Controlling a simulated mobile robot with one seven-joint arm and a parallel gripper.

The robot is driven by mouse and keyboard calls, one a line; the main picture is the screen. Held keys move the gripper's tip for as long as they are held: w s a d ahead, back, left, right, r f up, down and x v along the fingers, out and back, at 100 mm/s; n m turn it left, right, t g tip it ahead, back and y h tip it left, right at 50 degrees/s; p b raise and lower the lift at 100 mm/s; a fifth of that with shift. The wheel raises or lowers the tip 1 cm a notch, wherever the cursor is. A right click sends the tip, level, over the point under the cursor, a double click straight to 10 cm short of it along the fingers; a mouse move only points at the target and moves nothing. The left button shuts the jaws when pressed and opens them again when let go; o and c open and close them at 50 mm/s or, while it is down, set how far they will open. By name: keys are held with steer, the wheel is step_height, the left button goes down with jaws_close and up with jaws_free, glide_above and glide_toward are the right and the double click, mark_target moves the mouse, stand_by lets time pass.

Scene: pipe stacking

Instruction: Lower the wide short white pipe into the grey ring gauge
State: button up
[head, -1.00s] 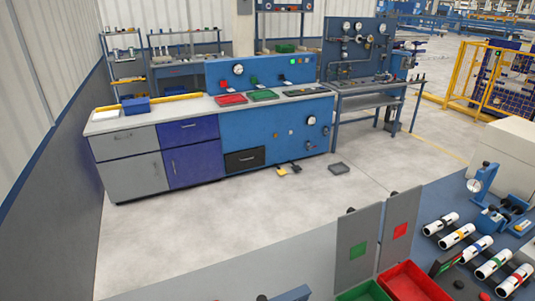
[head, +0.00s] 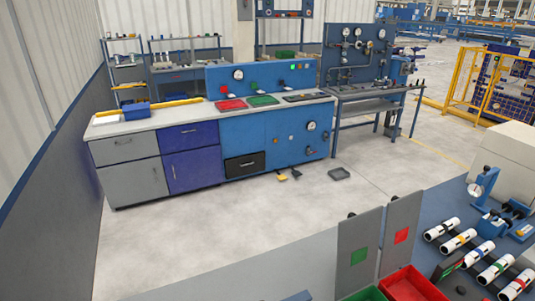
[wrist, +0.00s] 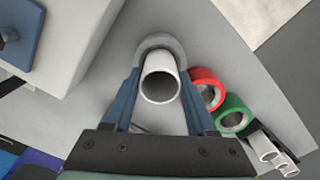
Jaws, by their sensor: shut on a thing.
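In the wrist view, the wide short white pipe (wrist: 160,86) is between the two blue fingers of my gripper (wrist: 158,84). My gripper is shut on it, and its open end faces the camera. The grey ring gauge (wrist: 158,39) shows as a grey arc behind the pipe's far end. The pipe covers the rest of the ring, so I cannot tell whether the pipe's end is above the ring or inside it. The head view does not show the pipe, the ring or the fingers.
A red ring (wrist: 209,77) and a green ring (wrist: 236,101) stand right of my gripper, the red one close to the right finger. Several white pipes lie at lower right. In the head view, banded pipes (head: 458,242) lie near a red bin (head: 398,272).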

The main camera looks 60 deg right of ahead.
steer(key=o, duration=1.4)
steer(key=shift+o, duration=0.2)
step_height(320, 180, up, 13)
steer(key=shift+b, duration=0.45)
steer(key=shift+w, duration=0.1)
